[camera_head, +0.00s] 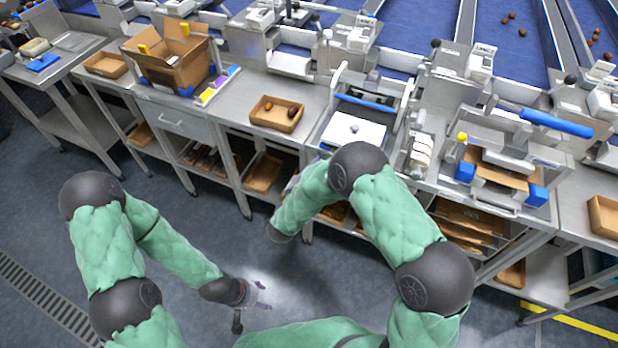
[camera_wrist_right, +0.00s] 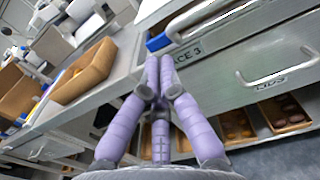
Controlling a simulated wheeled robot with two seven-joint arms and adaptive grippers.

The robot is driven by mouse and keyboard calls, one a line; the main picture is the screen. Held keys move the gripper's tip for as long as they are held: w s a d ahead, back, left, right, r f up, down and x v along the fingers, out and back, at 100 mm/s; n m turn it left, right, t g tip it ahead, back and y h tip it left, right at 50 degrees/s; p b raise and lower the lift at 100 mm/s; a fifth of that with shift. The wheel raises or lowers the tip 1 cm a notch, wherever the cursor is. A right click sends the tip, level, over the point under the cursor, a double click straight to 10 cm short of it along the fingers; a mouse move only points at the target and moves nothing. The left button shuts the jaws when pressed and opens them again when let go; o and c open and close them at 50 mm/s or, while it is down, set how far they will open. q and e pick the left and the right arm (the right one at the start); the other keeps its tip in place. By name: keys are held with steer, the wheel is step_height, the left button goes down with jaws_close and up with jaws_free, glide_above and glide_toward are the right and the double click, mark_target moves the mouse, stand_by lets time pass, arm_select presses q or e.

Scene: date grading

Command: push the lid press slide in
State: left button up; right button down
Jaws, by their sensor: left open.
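In the head view a press station with a white plate (camera_head: 352,130) and upright side handles stands at the bench's middle; I cannot tell for sure that this is the lid press slide. In the right wrist view a steel front with a bar handle (camera_wrist_right: 215,14), a blue end piece (camera_wrist_right: 158,42) and a label reading partly "ACE 3" is close ahead. My right gripper (camera_wrist_right: 159,60) has its purple fingers together, tips near the blue piece; contact is unclear. My own arm hides it in the head view. My left gripper (camera_head: 254,301) is open and empty, low over the floor.
A wooden tray with dates (camera_head: 277,113) is on the bench left of the press station; it also shows in the right wrist view (camera_wrist_right: 85,72). A cardboard box (camera_head: 170,58) stands farther left. A blue-handled machine (camera_head: 556,123) is at right. Shelves with trays lie below the bench.

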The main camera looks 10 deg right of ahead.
mark_target(325, 145)
steer(key=shift+b+x, duration=0.45)
steer(key=shift+x, duration=1.75)
steer(key=b+x, duration=0.1)
steer(key=x, duration=0.3)
steer(key=shift+d+b, duration=0.1)
steer(key=shift+b, duration=0.2)
